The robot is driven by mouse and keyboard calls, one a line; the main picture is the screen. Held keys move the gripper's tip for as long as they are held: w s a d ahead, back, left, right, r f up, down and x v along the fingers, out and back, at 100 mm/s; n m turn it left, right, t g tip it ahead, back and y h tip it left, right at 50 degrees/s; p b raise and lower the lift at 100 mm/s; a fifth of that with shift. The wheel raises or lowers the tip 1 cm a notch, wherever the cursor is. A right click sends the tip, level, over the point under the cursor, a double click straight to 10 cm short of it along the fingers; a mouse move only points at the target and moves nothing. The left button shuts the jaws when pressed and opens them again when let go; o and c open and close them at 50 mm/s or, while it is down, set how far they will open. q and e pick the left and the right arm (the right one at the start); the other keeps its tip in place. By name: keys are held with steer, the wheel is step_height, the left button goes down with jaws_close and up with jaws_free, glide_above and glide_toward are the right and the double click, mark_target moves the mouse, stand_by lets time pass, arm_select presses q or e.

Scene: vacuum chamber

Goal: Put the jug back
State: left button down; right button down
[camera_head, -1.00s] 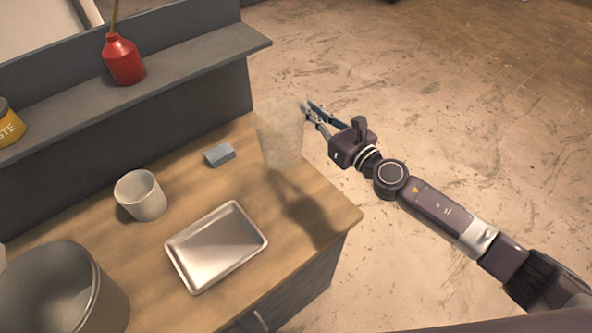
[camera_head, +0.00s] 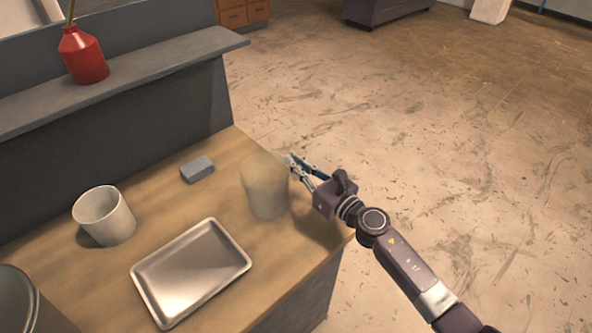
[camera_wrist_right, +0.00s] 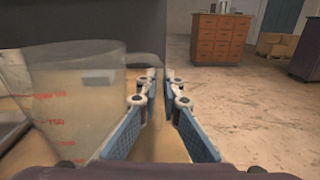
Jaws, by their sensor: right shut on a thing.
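The jug (camera_head: 265,188) is a translucent, cloudy vessel at the right end of the wooden bench. In the right wrist view the jug (camera_wrist_right: 60,105) fills the left side and shows red measuring marks. My right gripper (camera_head: 290,163) reaches in from the right at the jug's upper right side. In the right wrist view its blue-padded fingers (camera_wrist_right: 158,115) are close together, shut on the jug at its right side. The gripped part is hard to make out. The jug looks upright; I cannot tell whether its base touches the bench. My left gripper is not in view.
On the wooden bench (camera_head: 232,215) are a metal tray (camera_head: 190,272), a white cup (camera_head: 104,216), a grey block (camera_head: 197,169) and a large pot (camera_head: 22,305). A red bottle (camera_head: 83,56) stands on the grey shelf (camera_head: 150,78). Open floor lies to the right.

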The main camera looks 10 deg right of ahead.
steer(key=shift+f, duration=0.2)
steer(key=shift+f, duration=0.15)
steer(key=c, duration=2.1)
jaws_free()
